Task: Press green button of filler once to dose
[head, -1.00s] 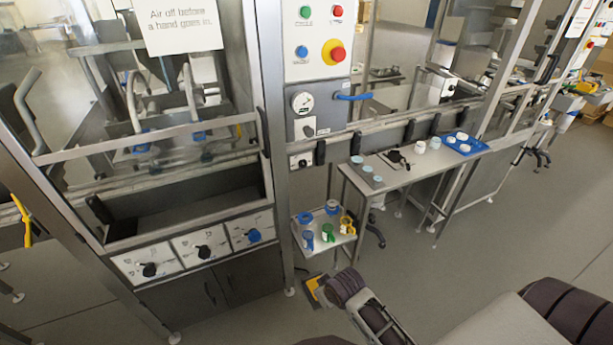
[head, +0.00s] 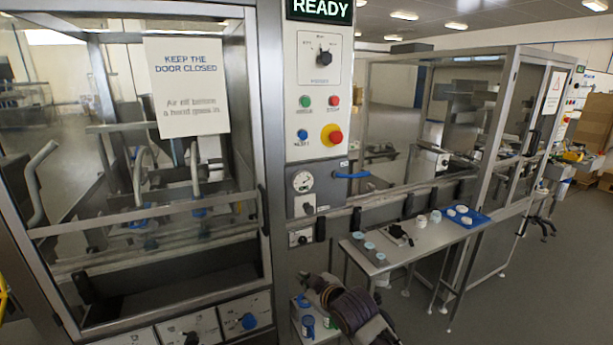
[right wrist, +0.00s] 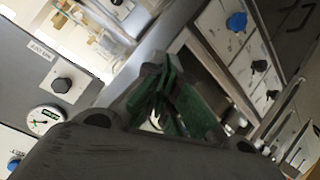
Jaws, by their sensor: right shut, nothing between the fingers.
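The filler's white control panel (head: 319,80) stands upright in the middle of the head view. Its green button (head: 306,102) is at the left of the middle row, beside a red button (head: 333,101). A blue button (head: 302,135) and a red emergency stop on yellow (head: 332,136) sit below. My right gripper (head: 308,283) is well below the panel, in front of the small tray, and touches no button. In the right wrist view its green fingers (right wrist: 170,105) are closed together and empty. The green button does not show there.
The display (head: 320,9) reads READY. A gauge (head: 302,181) and blue lever (head: 352,175) sit below the panel. The closed glass door (head: 90,215) is at left. A side table (head: 425,247) with jars and a blue tray (head: 466,220) stands at right.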

